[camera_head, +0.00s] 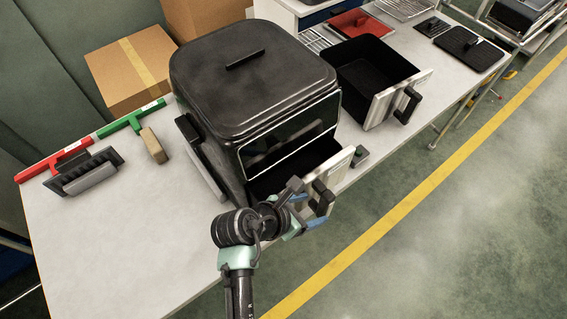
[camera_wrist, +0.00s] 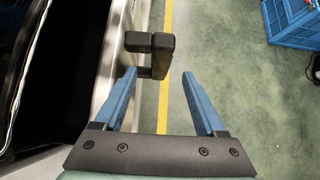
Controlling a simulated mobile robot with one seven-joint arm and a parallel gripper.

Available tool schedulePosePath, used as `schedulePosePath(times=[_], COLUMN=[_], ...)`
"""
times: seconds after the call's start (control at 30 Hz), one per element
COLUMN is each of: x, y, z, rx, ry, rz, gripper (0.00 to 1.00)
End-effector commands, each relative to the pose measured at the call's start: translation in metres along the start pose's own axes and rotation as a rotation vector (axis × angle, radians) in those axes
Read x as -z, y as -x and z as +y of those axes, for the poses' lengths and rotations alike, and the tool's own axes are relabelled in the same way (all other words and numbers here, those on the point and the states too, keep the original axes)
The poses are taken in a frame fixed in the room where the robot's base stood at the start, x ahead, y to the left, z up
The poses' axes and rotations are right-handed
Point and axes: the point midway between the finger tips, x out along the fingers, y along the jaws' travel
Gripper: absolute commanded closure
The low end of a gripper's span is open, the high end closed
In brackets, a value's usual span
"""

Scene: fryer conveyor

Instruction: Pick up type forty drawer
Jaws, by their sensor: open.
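A large black fryer (camera_head: 250,85) stands on the table, with a drawer (camera_head: 338,170) partly pulled out of its front. This drawer has a pale front panel and a black handle (camera_head: 322,197). In the wrist view the handle (camera_wrist: 150,52) lies just ahead of my open blue fingers, roughly in line with the gap, and the silver drawer front (camera_wrist: 112,55) is to the left. My gripper (camera_wrist: 158,75) holds nothing. A second black drawer (camera_head: 372,65) with a similar front and handle sits on the table right of the fryer. I cannot read which is type forty.
Red (camera_head: 55,160) and green (camera_head: 132,118) squeegee-like tools, a black brush-like tool (camera_head: 85,172) and a tan block (camera_head: 153,146) lie left of the fryer. Cardboard boxes (camera_head: 130,70) stand behind. A blue crate (camera_wrist: 292,22) is on the floor. The front-left tabletop is clear.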

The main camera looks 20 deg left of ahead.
Motion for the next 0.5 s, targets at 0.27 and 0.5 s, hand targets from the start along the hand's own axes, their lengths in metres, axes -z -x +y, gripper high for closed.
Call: schedulePosePath(times=[0.27,0.5], x=[-0.001,-0.001], y=[-0.027,-0.052], z=[0.000,-0.002], rx=[0.001,0.003], ry=[-0.002,-0.001], rz=[0.000,0.001], gripper=[0.28,0.28])
